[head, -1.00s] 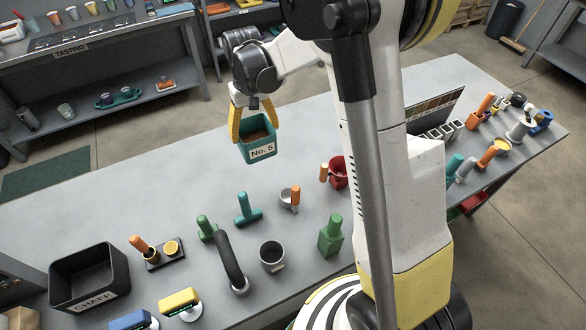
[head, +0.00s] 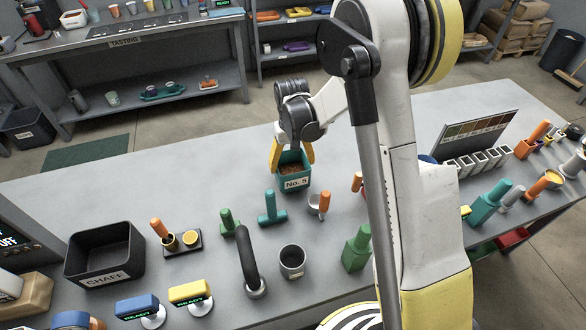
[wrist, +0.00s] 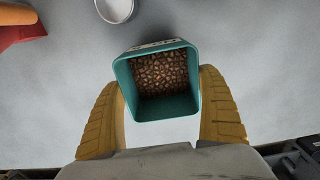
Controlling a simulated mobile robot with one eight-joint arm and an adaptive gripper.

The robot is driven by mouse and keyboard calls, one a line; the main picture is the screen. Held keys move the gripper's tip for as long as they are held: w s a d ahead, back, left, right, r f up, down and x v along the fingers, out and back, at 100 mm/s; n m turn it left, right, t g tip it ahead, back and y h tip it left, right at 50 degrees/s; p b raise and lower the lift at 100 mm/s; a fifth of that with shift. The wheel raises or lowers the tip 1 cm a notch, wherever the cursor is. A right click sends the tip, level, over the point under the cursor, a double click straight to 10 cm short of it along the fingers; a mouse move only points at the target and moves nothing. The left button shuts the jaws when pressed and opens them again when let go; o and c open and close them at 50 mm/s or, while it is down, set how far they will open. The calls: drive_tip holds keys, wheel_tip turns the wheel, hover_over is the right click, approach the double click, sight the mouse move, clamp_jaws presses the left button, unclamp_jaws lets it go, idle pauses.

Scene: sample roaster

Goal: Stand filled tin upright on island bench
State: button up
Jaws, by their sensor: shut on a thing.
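The filled tin is a teal square tin (head: 294,183) labelled "No. 5", upright, with brown beans inside. In the wrist view the tin (wrist: 122,83) sits between my yellow fingers, its open top facing the camera. My gripper (head: 292,158) is shut on the tin's sides. The tin is over the grey island bench (head: 215,190), near its far edge. I cannot tell whether its base touches the bench top.
Close in front of the tin are a teal-handled tamper (head: 271,208) and a small metal cup with an orange handle (head: 318,204). A black CHAFF bin (head: 105,256) stands at left. The bench left of the tin is clear.

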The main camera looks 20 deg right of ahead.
drive_tip(key=shift+f, duration=0.8)
drive_tip(key=shift+f, duration=0.15)
drive_tip(key=o, duration=1.2)
